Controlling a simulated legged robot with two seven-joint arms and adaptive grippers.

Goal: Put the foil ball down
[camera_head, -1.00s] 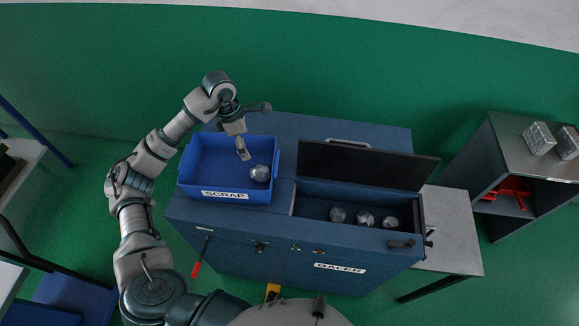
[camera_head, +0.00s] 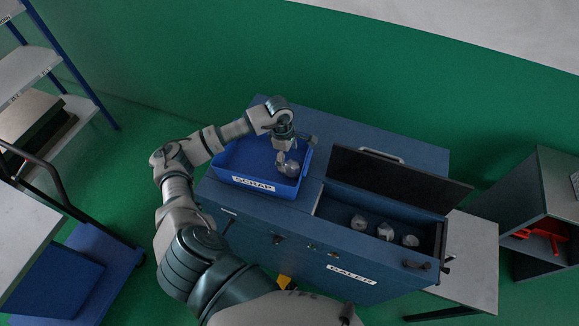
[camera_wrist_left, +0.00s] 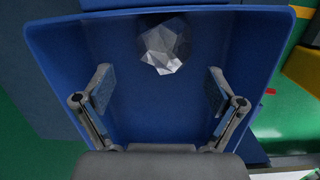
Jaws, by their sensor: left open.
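A crumpled silver foil ball (camera_head: 292,169) lies in the blue scrap bin (camera_head: 239,182), toward its right side. In the left wrist view the foil ball (camera_wrist_left: 165,46) sits on the bin floor, ahead of the fingertips and roughly centred between them. My left gripper (camera_head: 286,157) reaches down into the bin and partly covers the ball in the head view. Its two fingers (camera_wrist_left: 161,80) are spread wide with nothing between them. My right gripper is out of view.
The blue baler (camera_head: 309,218) carries the bin on its top left. Its chamber lies open to the right, with three foil balls (camera_head: 385,231) inside and a raised dark lid (camera_head: 398,176) behind. A grey side table (camera_head: 474,240) and a shelf with red items (camera_head: 541,233) stand farther right.

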